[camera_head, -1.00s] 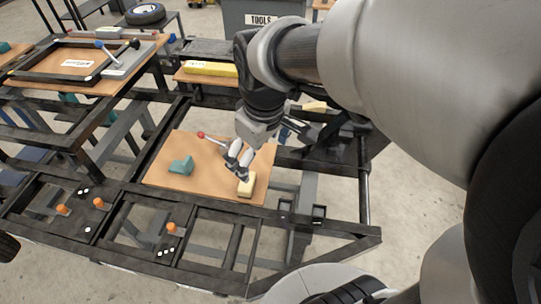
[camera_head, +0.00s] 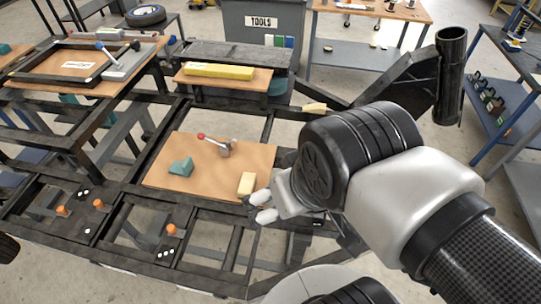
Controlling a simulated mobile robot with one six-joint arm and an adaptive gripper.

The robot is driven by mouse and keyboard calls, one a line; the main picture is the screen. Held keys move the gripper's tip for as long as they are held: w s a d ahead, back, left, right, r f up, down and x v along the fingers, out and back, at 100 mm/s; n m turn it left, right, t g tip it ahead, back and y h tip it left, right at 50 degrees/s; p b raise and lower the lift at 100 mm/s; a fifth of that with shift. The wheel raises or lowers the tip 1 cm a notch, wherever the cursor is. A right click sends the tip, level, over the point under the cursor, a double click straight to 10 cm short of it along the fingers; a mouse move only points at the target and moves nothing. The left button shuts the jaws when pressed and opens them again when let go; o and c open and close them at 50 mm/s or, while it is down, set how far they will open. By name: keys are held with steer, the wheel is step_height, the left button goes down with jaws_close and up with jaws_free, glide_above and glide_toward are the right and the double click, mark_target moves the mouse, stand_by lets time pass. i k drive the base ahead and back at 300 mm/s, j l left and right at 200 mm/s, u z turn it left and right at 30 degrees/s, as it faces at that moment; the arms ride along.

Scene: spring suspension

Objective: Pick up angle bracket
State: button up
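A small teal angled piece (camera_head: 181,166), which looks like the angle bracket, rests on the left half of the wooden board (camera_head: 215,178). My gripper (camera_head: 263,206) is just past the board's lower right corner, to the right of the teal piece and clear of it. Its two pale fingertips are spread apart, and I see nothing between them.
A grey metal tool with a red-ended handle (camera_head: 217,145) lies on the board between the teal piece and the far right. Dark frame bars (camera_head: 262,224) surround the board, with orange pegs (camera_head: 99,203) at left. A yellow bar (camera_head: 219,71) lies on a ledge behind.

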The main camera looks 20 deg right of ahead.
mark_target(185, 169)
steer(key=k+j, duration=0.25)
steer(key=j, duration=0.15)
steer(key=k+j+z, duration=0.15)
steer(key=j, duration=0.25)
steer(key=i+j+z, duration=0.1)
steer(key=j, duration=0.25)
steer(key=i+j+z, duration=0.1)
steer(key=j, duration=0.3)
steer(key=i+j, duration=0.2)
steer(key=j, duration=0.2)
steer(key=i+j+z, duration=0.15)
steer(key=j, duration=0.25)
steer(key=j+z, duration=0.1)
steer(key=j, duration=0.3)
steer(key=i, duration=0.05)
